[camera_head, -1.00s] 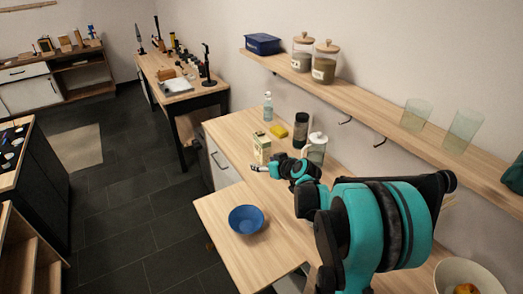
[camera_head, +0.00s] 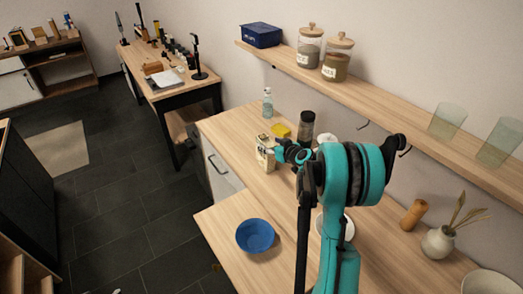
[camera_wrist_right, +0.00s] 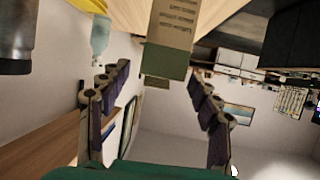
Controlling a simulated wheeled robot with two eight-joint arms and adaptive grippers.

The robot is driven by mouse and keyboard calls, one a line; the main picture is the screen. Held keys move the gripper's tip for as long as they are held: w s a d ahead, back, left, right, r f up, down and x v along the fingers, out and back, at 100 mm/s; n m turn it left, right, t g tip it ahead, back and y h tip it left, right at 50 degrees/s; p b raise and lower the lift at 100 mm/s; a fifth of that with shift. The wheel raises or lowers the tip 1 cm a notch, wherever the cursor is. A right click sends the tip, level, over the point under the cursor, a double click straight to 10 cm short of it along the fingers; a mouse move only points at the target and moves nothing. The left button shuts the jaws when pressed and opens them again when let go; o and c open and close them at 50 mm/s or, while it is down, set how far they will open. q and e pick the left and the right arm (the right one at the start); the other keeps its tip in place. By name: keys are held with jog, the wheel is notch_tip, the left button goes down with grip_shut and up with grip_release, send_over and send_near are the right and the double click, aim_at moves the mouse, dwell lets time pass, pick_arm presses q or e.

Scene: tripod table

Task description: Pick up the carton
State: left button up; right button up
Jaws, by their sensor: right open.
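The carton (camera_head: 265,161), pale with a green part, stands upright on the wooden counter (camera_head: 232,128) in the head view. My right gripper (camera_head: 276,150) is at the carton's right side, level with its upper part. In the right wrist view the carton (camera_wrist_right: 168,58) appears upside down, ahead and between the two spread fingers of my right gripper (camera_wrist_right: 158,80). The gripper is open, and I see a gap on both sides of the carton. Whether a finger touches it I cannot tell. My left gripper is not in view.
A blue bowl (camera_head: 255,236) sits on the lower front surface. A wall shelf (camera_head: 380,100) runs above the counter.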

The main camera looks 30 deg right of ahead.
aim_at(262, 139)
jog(key=shift+b+x, duration=0.35)
jog(key=shift+x, duration=0.85)
jog(key=b+x, duration=0.1)
jog(key=x, duration=0.3)
jog(key=shift+w+b, duration=0.2)
jog(key=shift+b, duration=0.1)
jog(key=shift+w+f, duration=0.15)
jog(key=shift+w, duration=0.3)
jog(key=shift+s, duration=0.1)
jog(key=shift+c, duration=1.3)
grip_shut()
